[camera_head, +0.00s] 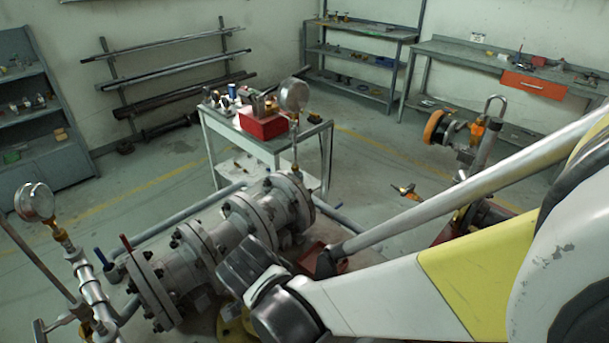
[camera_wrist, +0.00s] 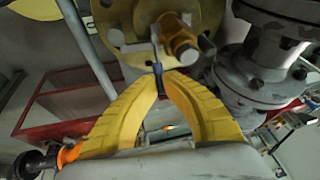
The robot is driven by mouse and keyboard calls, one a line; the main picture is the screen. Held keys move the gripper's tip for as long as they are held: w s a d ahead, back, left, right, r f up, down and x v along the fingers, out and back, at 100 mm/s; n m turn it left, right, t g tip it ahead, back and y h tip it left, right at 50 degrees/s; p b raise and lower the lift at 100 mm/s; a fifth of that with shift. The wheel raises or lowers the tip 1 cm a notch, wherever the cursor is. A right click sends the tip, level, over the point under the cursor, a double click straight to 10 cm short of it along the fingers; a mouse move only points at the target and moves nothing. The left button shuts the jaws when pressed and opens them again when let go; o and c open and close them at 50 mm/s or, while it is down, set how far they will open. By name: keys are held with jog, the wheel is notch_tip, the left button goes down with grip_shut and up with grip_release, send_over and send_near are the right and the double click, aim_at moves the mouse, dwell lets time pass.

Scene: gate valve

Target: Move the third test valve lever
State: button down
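In the wrist view, a small test valve lever (camera_wrist: 157,69) with a blue grip and a thin grey stem hangs beside a brass valve fitting (camera_wrist: 180,40), in front of a worn yellow flange (camera_wrist: 118,12). The two curved yellow fingers of my gripper (camera_wrist: 162,82) come together at their tips, with the blue grip between them. They look closed on it, though the contact is small in the picture. In the head view, another blue lever (camera_head: 101,256) and a red lever (camera_head: 126,243) stand on the pipework at left. My arm hides the gripped lever there.
A large grey flanged valve and pipe (camera_head: 235,225) run beside my wrist, with bolted flanges (camera_wrist: 265,75) close on the right in the wrist view. Pressure gauges (camera_head: 293,95) (camera_head: 35,202) rise on thin stems. A cart (camera_head: 265,145) stands behind; open floor lies beyond.

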dwell(0.3)
jog(key=c, duration=1.4)
grip_release()
jog(key=shift+c, duration=0.2)
jog(key=v, duration=1.2)
